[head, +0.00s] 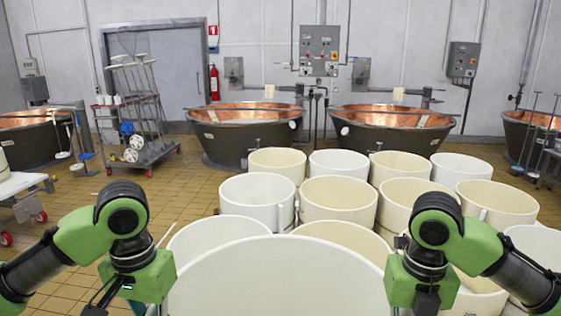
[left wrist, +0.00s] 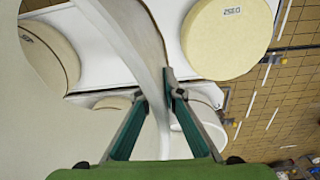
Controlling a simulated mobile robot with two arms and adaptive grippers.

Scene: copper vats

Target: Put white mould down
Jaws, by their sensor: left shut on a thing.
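A large white mould (head: 280,280), round and open like a tub, fills the bottom middle of the head view between my two arms. Its lower part is cut off by the frame. In the left wrist view my left gripper (left wrist: 157,92) is shut on the wall of the white mould (left wrist: 148,45), with one finger on each side of it. My right gripper (head: 425,300) is at the mould's right side in the head view; its fingers are out of sight. What lies under the mould is hidden in the head view.
Several white and cream moulds (head: 338,198) stand close together just beyond. Copper vats (head: 245,130) line the back wall, with a wheeled tool rack (head: 135,115) at left. Cream discs (left wrist: 225,38) lie on a white surface in the wrist view.

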